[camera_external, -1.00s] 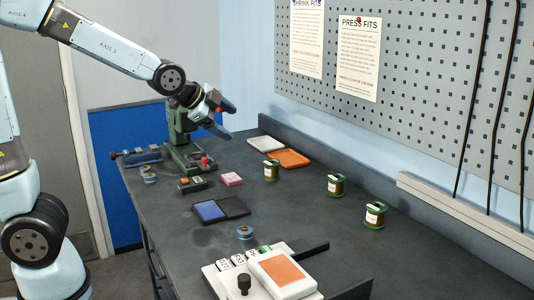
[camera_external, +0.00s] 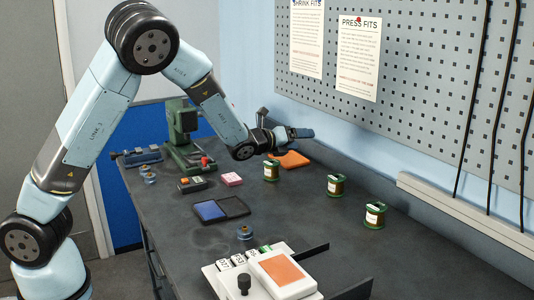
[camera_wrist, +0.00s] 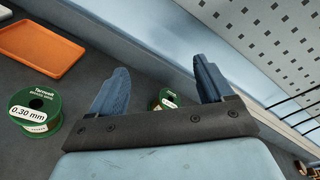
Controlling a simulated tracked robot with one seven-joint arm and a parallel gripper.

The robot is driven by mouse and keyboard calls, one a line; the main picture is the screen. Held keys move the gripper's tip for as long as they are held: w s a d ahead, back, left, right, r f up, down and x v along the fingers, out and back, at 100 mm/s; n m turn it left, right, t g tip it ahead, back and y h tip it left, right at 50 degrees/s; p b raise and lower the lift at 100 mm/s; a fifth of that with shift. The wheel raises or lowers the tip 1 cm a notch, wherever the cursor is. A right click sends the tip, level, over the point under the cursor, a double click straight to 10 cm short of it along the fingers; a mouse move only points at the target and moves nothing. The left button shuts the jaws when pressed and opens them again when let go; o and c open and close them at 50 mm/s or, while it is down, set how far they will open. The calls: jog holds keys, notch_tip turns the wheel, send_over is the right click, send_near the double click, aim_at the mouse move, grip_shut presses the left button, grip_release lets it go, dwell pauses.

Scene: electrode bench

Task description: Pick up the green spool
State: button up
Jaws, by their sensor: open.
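Several green spools stand on the dark bench. In the external view one is near the back (camera_external: 271,171), one is in the middle (camera_external: 335,185) and one is nearest the front right (camera_external: 375,215). My gripper (camera_external: 302,133) is above the bench near the back wall, up and slightly right of the back spool, and holds nothing. In the wrist view the open fingers (camera_wrist: 158,85) point away. One green spool labelled 0.30 mm (camera_wrist: 34,112) lies left of the fingers. Another green spool (camera_wrist: 165,98) shows between them, farther off and partly hidden by my gripper.
An orange tray (camera_external: 291,159) lies behind the back spool. A pink block (camera_external: 231,179), a dark case with a blue pad (camera_external: 221,209) and a white device (camera_external: 285,273) stand to the left and front. A pegboard wall (camera_external: 420,90) borders the bench on the right.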

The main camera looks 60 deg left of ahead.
jog(key=w+d+f+m+t+h, duration=0.2)
jog(key=w+d+f+m+h, duration=0.3)
jog(key=m, duration=0.6)
send_near(343, 177)
jog(key=w, duration=0.3)
jog(key=shift+a+f, duration=0.1)
jog(key=shift+f, duration=0.25)
jog(key=shift+w+f, duration=0.2)
jog(key=shift+x, duration=3.5)
jog(key=shift+f, duration=0.1)
jog(key=c, duration=1.2)
jog(key=shift+c, duration=0.4)
